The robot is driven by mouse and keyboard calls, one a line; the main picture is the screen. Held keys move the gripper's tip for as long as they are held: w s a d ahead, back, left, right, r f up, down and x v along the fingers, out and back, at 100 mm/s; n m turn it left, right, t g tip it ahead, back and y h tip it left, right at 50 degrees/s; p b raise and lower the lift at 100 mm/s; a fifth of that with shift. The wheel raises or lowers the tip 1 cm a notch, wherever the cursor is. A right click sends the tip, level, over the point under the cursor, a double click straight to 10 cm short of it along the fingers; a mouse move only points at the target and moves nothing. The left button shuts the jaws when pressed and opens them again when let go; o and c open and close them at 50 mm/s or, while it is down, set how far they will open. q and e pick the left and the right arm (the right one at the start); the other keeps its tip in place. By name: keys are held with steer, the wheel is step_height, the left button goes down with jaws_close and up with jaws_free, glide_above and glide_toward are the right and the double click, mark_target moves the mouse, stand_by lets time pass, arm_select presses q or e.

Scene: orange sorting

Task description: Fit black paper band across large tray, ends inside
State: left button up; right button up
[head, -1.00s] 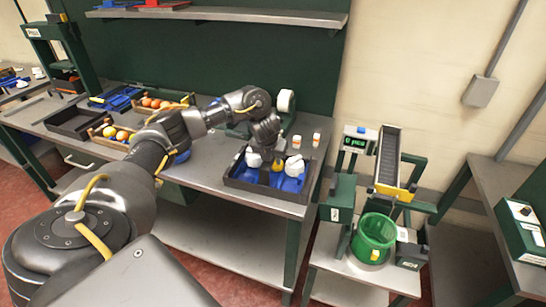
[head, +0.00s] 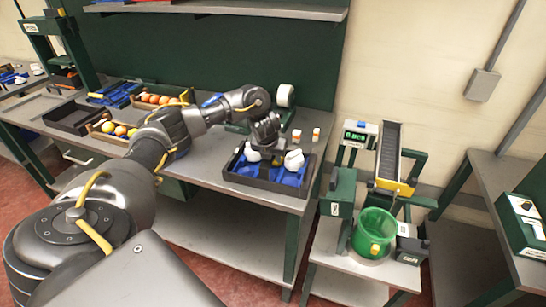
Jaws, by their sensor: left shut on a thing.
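The large tray is a black tray (head: 262,184) with a blue lining, near the right end of the workbench. Two white wrapped items lie in it, one at the left (head: 252,154) and one at the right (head: 294,160). My left gripper (head: 274,150) comes down over the tray between the white items. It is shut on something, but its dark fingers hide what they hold. I cannot make out the black paper band against the dark gripper and tray. My right gripper is not in view.
Fruit boxes (head: 112,131) and an empty black tray (head: 72,118) lie further left. A green basket (head: 375,232) stands below a chute at the right.

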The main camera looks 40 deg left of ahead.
arm_select(q)
steer(key=shift+f, duration=0.1)
steer(key=o, duration=1)
steer(key=shift+a, duration=0.15)
steer(key=o, duration=0.4)
steer(key=shift+r+p, duration=3.6)
steer(key=shift+r, duration=0.5)
steer(key=shift+f, duration=0.1)
